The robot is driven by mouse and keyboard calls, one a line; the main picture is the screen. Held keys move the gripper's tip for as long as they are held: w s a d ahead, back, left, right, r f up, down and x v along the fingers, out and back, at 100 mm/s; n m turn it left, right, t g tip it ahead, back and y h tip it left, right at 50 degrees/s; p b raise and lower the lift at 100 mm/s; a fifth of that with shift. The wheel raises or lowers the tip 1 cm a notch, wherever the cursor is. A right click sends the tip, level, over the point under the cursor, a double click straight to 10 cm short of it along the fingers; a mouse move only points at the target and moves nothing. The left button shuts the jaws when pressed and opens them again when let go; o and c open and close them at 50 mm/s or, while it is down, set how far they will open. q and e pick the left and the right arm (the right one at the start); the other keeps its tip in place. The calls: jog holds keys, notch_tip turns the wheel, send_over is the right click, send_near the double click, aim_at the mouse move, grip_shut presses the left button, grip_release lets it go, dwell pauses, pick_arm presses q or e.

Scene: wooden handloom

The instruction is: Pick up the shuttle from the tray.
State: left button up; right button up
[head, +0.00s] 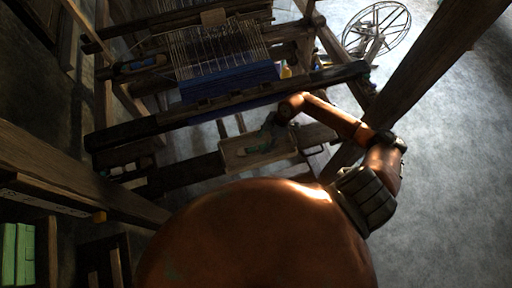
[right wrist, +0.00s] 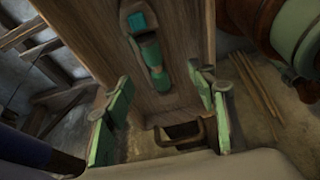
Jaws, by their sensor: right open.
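The shuttle (right wrist: 148,52) is a dark piece with a teal square and a green roll, lying lengthwise in the wooden tray (right wrist: 188,22) in the right wrist view. In the head view the tray (head: 284,152) sits below the loom's front beam; the shuttle there is small, dark and partly hidden by my gripper. My right gripper (right wrist: 158,78) is open, its green fingers either side of the shuttle's near end and apart from it. It also shows over the tray in the head view (head: 264,136). My left gripper is not in view.
The loom's blue cloth (head: 230,80) and front beam (head: 225,106) lie just behind the tray. A thick post (head: 425,70) stands right of my arm. A spoked wheel (head: 376,28) stands at the back right. Open floor (head: 455,160) lies at the right.

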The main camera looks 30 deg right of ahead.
aim_at(258, 147)
jog(key=x, duration=0.4)
jog(key=shift+w+d+b, duration=0.2)
jog(key=shift+w+b, duration=0.1)
jog(key=shift+w, duration=0.05)
jog(key=shift+a+f, duration=0.1)
jog(key=shift+f, duration=0.3)
jog(key=c, duration=1.2)
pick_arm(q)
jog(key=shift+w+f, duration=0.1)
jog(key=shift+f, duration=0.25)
pick_arm(e)
jog(key=shift+c, duration=0.6)
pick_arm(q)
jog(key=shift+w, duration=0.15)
